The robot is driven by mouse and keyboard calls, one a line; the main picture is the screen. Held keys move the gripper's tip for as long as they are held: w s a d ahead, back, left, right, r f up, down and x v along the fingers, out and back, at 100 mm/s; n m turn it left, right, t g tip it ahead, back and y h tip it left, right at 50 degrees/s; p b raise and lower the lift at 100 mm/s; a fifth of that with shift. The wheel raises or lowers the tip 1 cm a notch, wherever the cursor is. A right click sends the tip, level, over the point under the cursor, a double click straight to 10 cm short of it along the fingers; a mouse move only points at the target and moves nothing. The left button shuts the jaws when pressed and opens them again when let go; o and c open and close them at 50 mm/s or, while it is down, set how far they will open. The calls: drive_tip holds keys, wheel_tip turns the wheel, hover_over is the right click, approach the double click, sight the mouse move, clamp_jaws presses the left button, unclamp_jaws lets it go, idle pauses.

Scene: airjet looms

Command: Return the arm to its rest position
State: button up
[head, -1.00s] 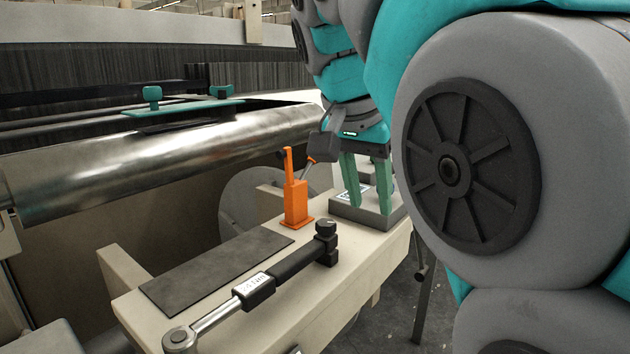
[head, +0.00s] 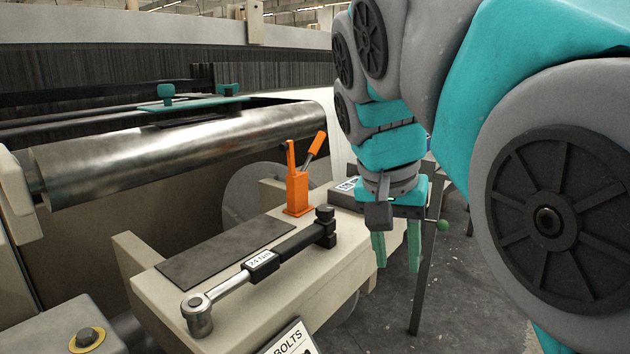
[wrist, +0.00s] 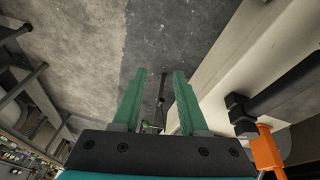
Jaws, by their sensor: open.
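My gripper (head: 396,264) hangs at the right of the bench (head: 285,306) in the head view, its two green fingers pointing down and apart. In the wrist view my gripper (wrist: 160,80) is open, with nothing between the fingers and grey floor beyond them. My teal and grey arm fills the right side of the head view.
A torque wrench (head: 262,262) lies on the bench beside a dark mat (head: 215,252). An orange holder (head: 297,190) with an orange-handled tool stands behind them. A grey block (head: 345,196) is at the bench's far end. The loom's metal roller (head: 180,155) lies left. Open floor (head: 470,290) shows right.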

drive_tip(key=s+d+f+n+g+y, duration=0.1)
drive_tip(key=s+d+f+n+g, duration=0.1)
drive_tip(key=s+f, duration=0.8)
drive_tip(key=s+d+f+n+g+y, duration=0.1)
drive_tip(key=s+f+n+g, duration=0.1)
drive_tip(key=s+f, duration=0.8)
wheel_tip(320, 180, down, 6)
drive_tip(key=shift+s+d+r+n, duration=0.25)
drive_tip(key=shift+s+d+n, duration=0.15)
drive_tip(key=shift+n, duration=0.1)
